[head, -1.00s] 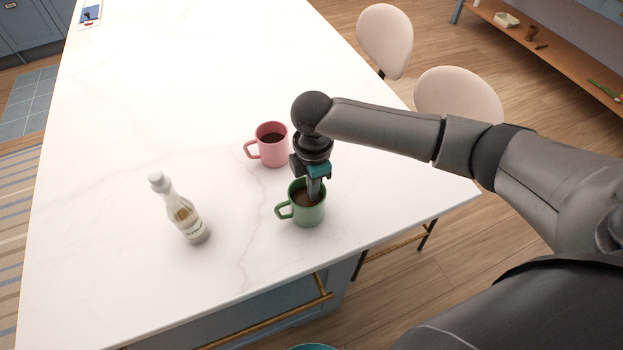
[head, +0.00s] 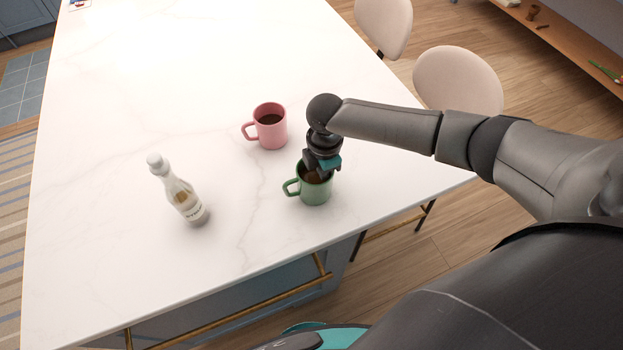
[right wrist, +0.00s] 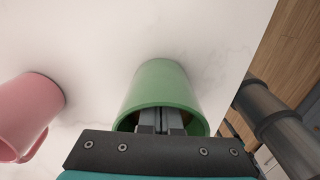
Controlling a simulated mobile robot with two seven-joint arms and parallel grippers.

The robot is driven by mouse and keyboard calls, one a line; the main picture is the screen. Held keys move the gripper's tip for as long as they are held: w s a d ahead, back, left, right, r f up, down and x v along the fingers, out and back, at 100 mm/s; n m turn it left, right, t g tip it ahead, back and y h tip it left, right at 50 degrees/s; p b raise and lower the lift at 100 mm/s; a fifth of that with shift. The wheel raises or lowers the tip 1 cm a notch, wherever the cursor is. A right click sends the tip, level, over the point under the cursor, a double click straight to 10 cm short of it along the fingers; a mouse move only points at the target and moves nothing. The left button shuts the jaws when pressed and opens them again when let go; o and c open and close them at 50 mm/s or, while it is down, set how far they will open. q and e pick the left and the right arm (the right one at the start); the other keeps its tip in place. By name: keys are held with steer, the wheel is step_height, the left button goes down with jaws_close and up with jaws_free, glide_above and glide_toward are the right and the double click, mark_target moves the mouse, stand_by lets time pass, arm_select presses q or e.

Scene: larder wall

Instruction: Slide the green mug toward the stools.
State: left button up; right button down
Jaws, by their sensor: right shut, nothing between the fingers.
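The green mug (head: 317,192) stands upright on the white counter, its handle to the left and dark liquid inside. In the right wrist view the green mug (right wrist: 158,88) is just ahead of my gripper. My right gripper (head: 317,176) is shut and empty, its fingers pointing down into the mug's opening. In the right wrist view the shut fingertips (right wrist: 161,118) lie within the rim; whether they touch the inner wall is hidden. Two pale stools, one nearer (head: 458,82) and one farther (head: 384,25), stand past the counter's right edge. My left gripper is not in view.
A pink mug (head: 272,130) stands just behind and left of the green mug, also at left in the right wrist view (right wrist: 25,115). A bottle (head: 180,195) stands farther left. The white counter (head: 400,170) is clear between the green mug and its right edge.

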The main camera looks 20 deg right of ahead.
mark_target(365, 171)
steer(key=d, duration=1.2)
steer(key=shift+w, duration=0.15)
steer(key=shift+a+r+p, duration=0.1)
steer(key=shift+r+p, duration=0.05)
steer(key=shift+p, duration=0.15)
